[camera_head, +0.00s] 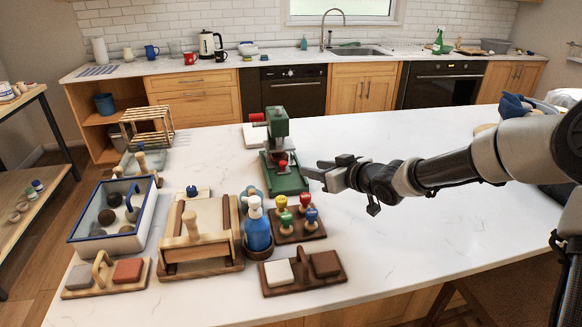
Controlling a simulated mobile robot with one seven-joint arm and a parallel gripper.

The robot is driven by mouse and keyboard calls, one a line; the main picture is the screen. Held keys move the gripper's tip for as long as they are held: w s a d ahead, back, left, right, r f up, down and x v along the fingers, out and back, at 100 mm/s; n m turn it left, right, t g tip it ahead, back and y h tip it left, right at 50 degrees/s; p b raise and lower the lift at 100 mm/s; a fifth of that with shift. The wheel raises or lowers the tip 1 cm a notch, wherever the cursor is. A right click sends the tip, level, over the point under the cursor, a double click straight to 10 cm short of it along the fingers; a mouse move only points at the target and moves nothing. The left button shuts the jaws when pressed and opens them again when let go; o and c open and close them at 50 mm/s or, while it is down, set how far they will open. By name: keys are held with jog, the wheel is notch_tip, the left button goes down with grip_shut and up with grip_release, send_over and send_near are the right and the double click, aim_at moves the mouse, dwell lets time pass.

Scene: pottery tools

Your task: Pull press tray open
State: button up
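A green press (279,130) stands on the white counter near the middle, with a red handle at its upper left. Its low green base (290,185) reaches toward the front, and a small red knob (283,163) shows above the base. I cannot tell the tray apart from the base at this size. My gripper (314,168) is just right of the base, pointing left toward it. Its two fingers look apart with nothing between them. I cannot tell whether a fingertip touches the press.
Left and in front of the press are a wooden box with a handle (198,240), a blue spray bottle (257,230), a stamp rack (300,230), a sponge caddy (304,274) and a blue-rimmed tub (115,218). The counter (430,235) right of the press is mostly clear.

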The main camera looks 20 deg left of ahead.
aim_at(285, 164)
jog(key=b+x, duration=0.1)
jog(key=x, duration=1.4)
jog(key=shift+f, duration=0.1)
grip_shut()
